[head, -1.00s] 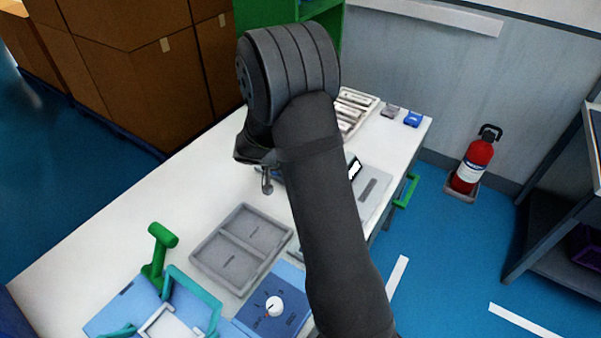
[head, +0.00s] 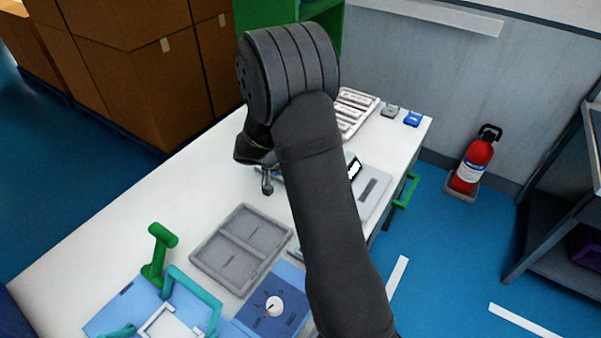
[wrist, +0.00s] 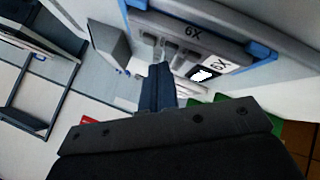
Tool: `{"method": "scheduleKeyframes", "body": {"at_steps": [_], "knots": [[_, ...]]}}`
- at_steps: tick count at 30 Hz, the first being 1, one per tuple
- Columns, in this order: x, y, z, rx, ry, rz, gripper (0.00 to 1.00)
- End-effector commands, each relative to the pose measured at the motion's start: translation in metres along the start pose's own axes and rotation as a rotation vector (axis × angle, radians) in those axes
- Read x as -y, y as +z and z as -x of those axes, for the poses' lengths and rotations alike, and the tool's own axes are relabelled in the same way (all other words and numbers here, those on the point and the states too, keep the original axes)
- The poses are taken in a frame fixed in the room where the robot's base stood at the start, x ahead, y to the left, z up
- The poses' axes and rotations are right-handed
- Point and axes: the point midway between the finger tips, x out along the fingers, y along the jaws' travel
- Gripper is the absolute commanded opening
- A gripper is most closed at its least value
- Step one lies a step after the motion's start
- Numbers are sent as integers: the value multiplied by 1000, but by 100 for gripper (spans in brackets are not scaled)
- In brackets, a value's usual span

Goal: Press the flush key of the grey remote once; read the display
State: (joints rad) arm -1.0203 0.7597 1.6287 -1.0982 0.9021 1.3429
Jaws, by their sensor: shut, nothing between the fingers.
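My gripper (wrist: 158,84) shows in the wrist view with its dark fingers together and nothing between them. It points toward a grey panel (wrist: 160,27) marked 6X, with blue edges; I cannot tell whether it touches anything. A small display (wrist: 202,75) with a black surround and a bright white screen is right of the fingers; no reading is legible. In the head view a display (head: 354,168) shows partly behind my arm. A small grey item (head: 391,111) at the table's far end may be the grey remote; its keys are too small to make out.
A blue item (head: 412,119) lies beside the small grey one. The left table area is clear.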

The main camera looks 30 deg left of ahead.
Motion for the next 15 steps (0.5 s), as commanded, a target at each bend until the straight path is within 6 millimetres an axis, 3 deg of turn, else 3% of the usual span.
{"method": "scheduleKeyframes", "body": {"at_steps": [15], "knots": [[3, 4, -5, 0, 0, 0, 0]]}}
